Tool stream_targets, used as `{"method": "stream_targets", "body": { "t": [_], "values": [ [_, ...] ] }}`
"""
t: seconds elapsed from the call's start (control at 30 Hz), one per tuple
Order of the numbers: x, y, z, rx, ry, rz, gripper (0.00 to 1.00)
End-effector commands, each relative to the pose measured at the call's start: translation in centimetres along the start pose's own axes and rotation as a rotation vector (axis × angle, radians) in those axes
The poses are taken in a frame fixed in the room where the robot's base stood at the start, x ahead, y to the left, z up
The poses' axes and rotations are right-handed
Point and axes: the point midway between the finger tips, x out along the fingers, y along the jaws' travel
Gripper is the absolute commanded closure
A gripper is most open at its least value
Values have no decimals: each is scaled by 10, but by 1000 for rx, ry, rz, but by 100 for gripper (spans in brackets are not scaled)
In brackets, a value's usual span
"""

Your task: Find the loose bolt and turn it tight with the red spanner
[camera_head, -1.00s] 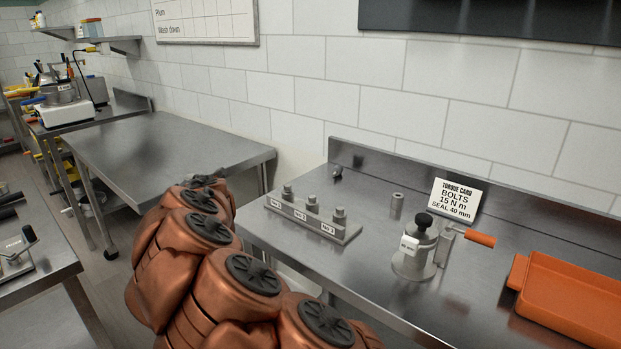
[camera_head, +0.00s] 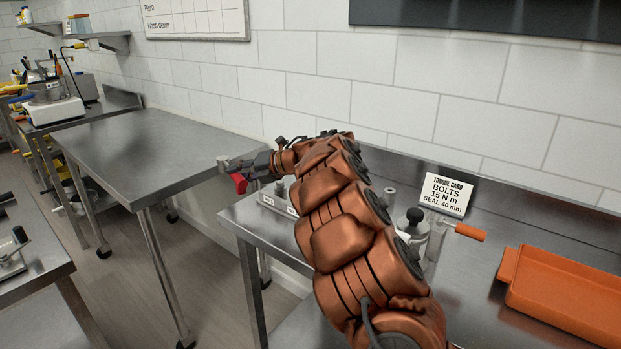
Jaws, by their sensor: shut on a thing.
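My arm reaches over the right-hand steel bench. My gripper (camera_head: 246,166) is past the bench's left end, over the gap between two steel tables. It is shut on the red spanner (camera_head: 238,183), of which a red part shows below the fingers; a grey metal end sticks out to the left. I cannot tell which bolt is loose.
A torque card (camera_head: 447,194) reading "BOLTS 15 N m" stands behind a metal device (camera_head: 413,229) with an orange handle (camera_head: 470,232). An orange tray (camera_head: 560,292) lies at the right. A bare steel table (camera_head: 150,155) is at the left, with floor between.

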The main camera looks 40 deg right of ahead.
Motion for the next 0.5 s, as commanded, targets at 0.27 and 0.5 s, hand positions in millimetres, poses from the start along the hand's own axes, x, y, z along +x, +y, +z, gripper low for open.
{"method": "stream_targets", "body": {
  "t": [0.27, 0.5],
  "values": [
    [-90, -32, 6, -43, 101, 39, 100],
    [-157, -51, -3, -71, 172, 55, 100]
  ]
}}
